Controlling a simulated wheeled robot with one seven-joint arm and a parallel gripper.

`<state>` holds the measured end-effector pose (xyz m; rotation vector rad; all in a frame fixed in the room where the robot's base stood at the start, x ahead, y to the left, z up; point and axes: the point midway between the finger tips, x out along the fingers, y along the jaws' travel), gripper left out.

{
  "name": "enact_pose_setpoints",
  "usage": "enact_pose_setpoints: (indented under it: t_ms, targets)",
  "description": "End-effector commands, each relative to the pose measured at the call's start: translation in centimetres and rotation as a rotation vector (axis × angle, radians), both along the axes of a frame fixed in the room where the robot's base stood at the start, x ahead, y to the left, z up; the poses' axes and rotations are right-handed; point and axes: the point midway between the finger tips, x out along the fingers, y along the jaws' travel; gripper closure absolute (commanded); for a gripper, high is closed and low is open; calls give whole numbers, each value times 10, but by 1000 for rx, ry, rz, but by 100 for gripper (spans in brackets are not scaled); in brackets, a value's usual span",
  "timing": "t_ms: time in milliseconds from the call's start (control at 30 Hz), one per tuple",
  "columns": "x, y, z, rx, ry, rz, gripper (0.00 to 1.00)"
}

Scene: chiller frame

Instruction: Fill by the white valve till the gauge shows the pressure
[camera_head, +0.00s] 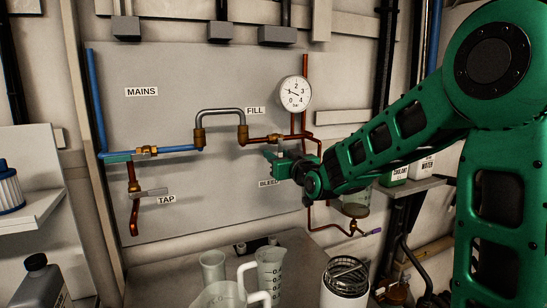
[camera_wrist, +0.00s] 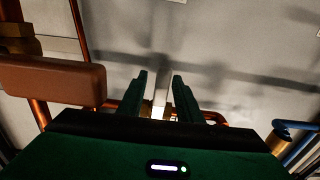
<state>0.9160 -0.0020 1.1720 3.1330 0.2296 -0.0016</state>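The round pressure gauge (camera_head: 295,93) has a white dial marked 0 to 4 bar. Its thin needle seems to point left, near 1, but is small to read. The fill line runs under the FILL label (camera_head: 255,110), with a brass fitting (camera_head: 275,138) on the copper pipe below the gauge. My gripper (camera_head: 271,156) is at this pipe, just below the fitting. In the wrist view my gripper (camera_wrist: 161,95) is open, its two green fingers on either side of a pale valve lever (camera_wrist: 160,92). Gaps show beside the lever. The valve body is mostly hidden.
A grey hose loop (camera_head: 220,111) bridges the blue mains pipe (camera_head: 92,100) and the fill line. The BLEED label is partly covered by my gripper. Jugs (camera_head: 270,270) stand on the bench below. A brown-red block (camera_wrist: 55,80) is close to the wrist.

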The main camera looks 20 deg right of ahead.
Motion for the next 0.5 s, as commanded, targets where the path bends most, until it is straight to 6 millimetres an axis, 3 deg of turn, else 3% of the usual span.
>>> enact_pose_setpoints:
  t_ms: [200,467,500]
  targets:
    - [13,2,0,1,0,0,68]
    - [14,2,0,0,0,0,68]
    - [14,2,0,0,0,0,75]
